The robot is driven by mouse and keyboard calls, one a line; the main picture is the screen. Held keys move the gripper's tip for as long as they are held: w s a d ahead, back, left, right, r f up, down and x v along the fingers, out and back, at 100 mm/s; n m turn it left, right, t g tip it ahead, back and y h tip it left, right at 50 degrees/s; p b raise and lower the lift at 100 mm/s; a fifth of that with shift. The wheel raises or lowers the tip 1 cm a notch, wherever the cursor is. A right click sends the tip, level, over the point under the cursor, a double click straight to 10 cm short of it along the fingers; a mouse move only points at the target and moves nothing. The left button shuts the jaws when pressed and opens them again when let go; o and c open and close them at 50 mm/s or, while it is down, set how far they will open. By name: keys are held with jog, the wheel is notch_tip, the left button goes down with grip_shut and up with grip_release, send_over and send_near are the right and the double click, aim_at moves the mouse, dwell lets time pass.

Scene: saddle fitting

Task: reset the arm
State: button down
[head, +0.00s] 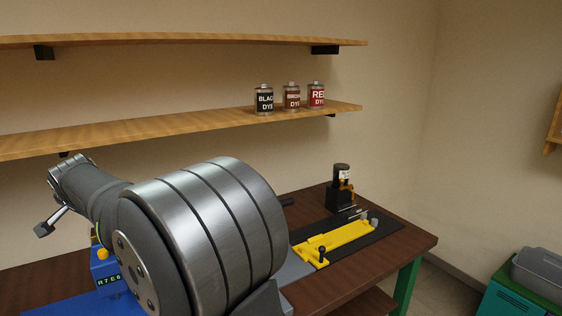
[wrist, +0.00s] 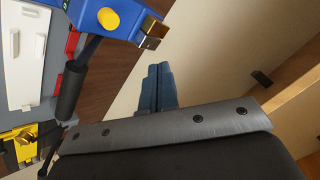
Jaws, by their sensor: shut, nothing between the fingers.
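My gripper (wrist: 160,68) shows in the wrist view as two blue-grey fingers side by side, closed against each other with nothing between them. They stick out past a dark grey plate with screws. In the head view my arm fills the lower left and middle, and I cannot make out the fingers there. A blue device (head: 106,272) with a yellow knob and a lettered display sits behind my arm at the lower left. In the wrist view the blue device (wrist: 85,14) is at the top, with metal prongs, apart from the fingers in the picture.
A yellow fixture (head: 345,240) and a black stamping press (head: 341,188) stand on the brown bench (head: 415,240). Black (head: 264,101), brown (head: 291,98) and red (head: 316,97) dye cans stand on the lower shelf (head: 190,124). A grey bin (head: 540,272) is at the right.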

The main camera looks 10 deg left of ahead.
jog(key=s+d+f+n+g+h, duration=0.1)
jog(key=s+d+f+n+g, duration=0.2)
jog(key=s, duration=0.6)
jog(key=s+d+f+n, duration=0.3)
jog(key=s+d+f, duration=0.25)
jog(key=s, duration=0.45)
jog(key=w+d+r+n+t+y, duration=0.1)
jog(key=w+d+r+n+y, duration=0.1)
jog(key=d+r, duration=0.2)
jog(key=w+d+r+n+t+y, duration=0.2)
jog(key=d+r, duration=0.3)
jog(key=d, duration=0.6)
jog(key=shift+y, duration=0.3)
